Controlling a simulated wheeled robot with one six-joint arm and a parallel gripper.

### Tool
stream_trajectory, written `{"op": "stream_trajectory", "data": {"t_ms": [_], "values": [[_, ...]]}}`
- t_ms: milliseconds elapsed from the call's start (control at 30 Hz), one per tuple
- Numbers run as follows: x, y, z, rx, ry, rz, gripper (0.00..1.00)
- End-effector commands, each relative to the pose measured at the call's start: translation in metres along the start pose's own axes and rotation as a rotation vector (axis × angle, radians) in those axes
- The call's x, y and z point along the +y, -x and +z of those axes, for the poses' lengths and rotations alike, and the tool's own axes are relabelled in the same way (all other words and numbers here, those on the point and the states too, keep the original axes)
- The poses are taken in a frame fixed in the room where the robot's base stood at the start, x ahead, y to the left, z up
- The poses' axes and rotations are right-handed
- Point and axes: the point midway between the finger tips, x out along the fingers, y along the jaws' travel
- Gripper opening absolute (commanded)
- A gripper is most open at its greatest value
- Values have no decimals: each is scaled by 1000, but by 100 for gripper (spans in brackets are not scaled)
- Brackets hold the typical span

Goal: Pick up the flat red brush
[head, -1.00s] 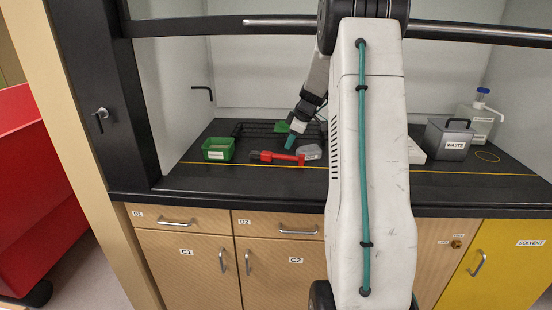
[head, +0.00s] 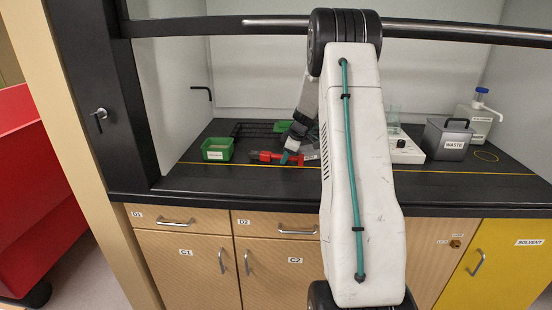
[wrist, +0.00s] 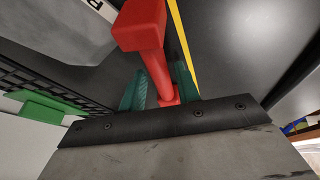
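The flat red brush (head: 263,156) lies on the dark worktop, behind the yellow line and right of the green bin. My gripper (head: 290,152) is down at its right part, with teal fingers. In the wrist view the brush's red shaft (wrist: 156,68) runs between the two fingers of my gripper (wrist: 162,85), a thicker red block at its far end. The fingers lie close along both sides. I cannot tell whether both touch it. Part of the brush is hidden behind my gripper.
A green bin (head: 217,149) stands to the left. A black wire rack (head: 243,130) lies behind. A labelled pale container (wrist: 62,30) sits beside the brush. A grey waste box (head: 447,139) and a bottle (head: 474,119) stand at the right.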

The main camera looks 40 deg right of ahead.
Motion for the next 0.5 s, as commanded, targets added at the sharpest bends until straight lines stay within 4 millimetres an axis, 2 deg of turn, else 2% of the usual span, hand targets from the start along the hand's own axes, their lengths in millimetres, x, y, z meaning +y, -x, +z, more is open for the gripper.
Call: {"op": "stream_trajectory", "data": {"t_ms": [333, 367, 400, 467, 500], "values": [[0, -2, 1, 0, -1, -1, 32], [0, -2, 1, 0, -1, -1, 27], [0, -2, 1, 0, -1, -1, 16], [0, -2, 1, 0, -1, -1, 0], [0, -2, 1, 0, -1, -1, 0]]}}
